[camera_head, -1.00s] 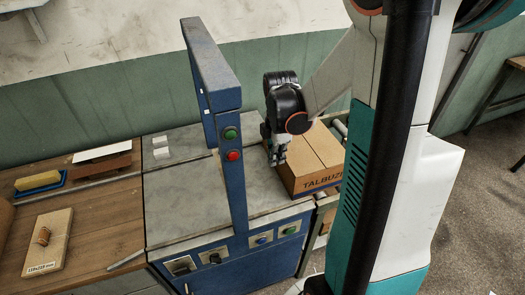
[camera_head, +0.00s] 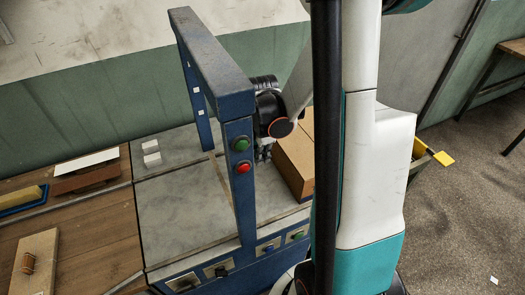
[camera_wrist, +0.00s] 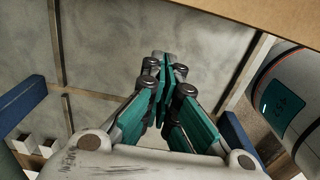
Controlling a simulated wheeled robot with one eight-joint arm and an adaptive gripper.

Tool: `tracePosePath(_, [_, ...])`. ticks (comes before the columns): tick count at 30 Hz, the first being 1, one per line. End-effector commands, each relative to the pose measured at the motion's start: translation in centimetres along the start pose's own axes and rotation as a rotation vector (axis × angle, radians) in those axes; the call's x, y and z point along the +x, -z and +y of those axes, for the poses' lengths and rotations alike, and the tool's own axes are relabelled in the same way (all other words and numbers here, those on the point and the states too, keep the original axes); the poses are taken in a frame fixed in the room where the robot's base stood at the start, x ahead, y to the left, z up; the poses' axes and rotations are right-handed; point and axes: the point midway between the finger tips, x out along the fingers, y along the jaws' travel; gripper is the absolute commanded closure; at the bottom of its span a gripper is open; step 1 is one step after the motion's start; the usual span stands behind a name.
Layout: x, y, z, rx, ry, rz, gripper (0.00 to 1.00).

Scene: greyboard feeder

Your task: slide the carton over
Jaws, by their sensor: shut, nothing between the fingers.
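The brown cardboard carton (camera_head: 294,155) is at the right end of the grey steel table (camera_head: 180,215), partly hidden behind my own body. Its edge also crosses the top right of the wrist view (camera_wrist: 250,12). My gripper (camera_head: 263,155) is at the carton's left side, just beyond the blue frame post. In the wrist view my gripper (camera_wrist: 166,72) has its teal fingers together with nothing between them, over the grey top. I cannot tell whether it touches the carton.
A blue arch frame (camera_head: 243,190) with green and red buttons stands over the table, close to my gripper. Two small white blocks (camera_head: 151,153) lie at the back. A wooden bench (camera_head: 80,235) with a board is at left. The table middle is clear.

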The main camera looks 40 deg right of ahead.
Motion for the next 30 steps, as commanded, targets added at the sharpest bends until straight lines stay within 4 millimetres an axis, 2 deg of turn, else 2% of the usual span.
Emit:
tracePosePath(1, [1.5,0.0,0.0,0.0,0.0,0.0,1.0])
tracePosePath(6, [4.2,-0.3,0.0,0.002,0.0,0.0,1.0])
tracePosePath(9, [3.9,-2.1,0.0,0.005,0.0,0.0,1.0])
tracePosePath(15, [3.7,-3.7,-0.1,0.001,0.0,0.0,1.0])
tracePosePath(30, [3.6,-4.6,0.0,0.002,0.0,0.0,1.0])
